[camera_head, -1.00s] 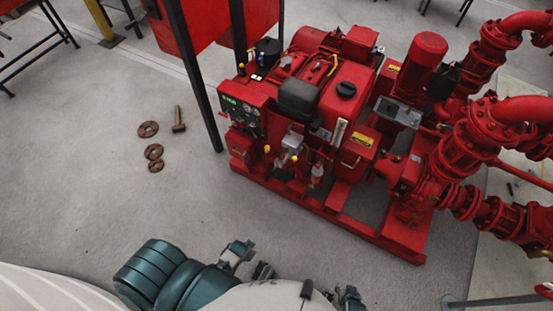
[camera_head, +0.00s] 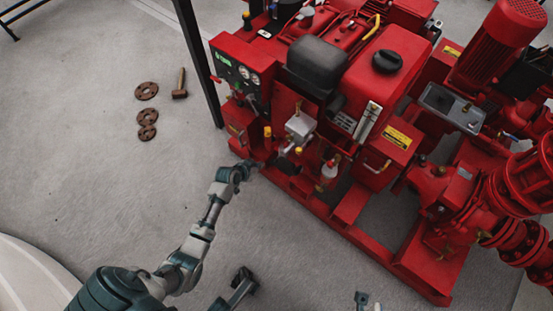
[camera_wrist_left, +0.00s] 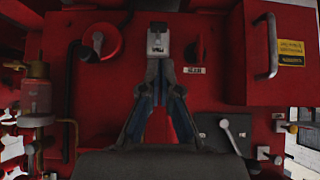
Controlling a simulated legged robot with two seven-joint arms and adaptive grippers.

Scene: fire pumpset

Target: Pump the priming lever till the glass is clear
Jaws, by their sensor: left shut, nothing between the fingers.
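My left gripper (camera_head: 244,168) reaches the front of the red pumpset (camera_head: 350,222) from the lower left, close to its base rail. In the left wrist view its fingers (camera_wrist_left: 158,66) are together and empty, just below a small pale metal block on the red face. A pale lever with a rounded knob (camera_wrist_left: 230,130) sits on a dark plate, right of the fingers and apart from them. A brass-topped cup with reddish contents (camera_wrist_left: 37,97), perhaps the glass, is at the left. In the head view a small pale-and-red bowl (camera_head: 329,170) hangs on the front; its clearness cannot be told.
A grey metal block (camera_head: 300,126) with yellow-capped fittings juts from the front. A control panel (camera_head: 238,72) is left of it. A black post (camera_head: 197,60) stands beside the panel. Rusty discs (camera_head: 146,91) and a hammer (camera_head: 180,84) lie on open floor.

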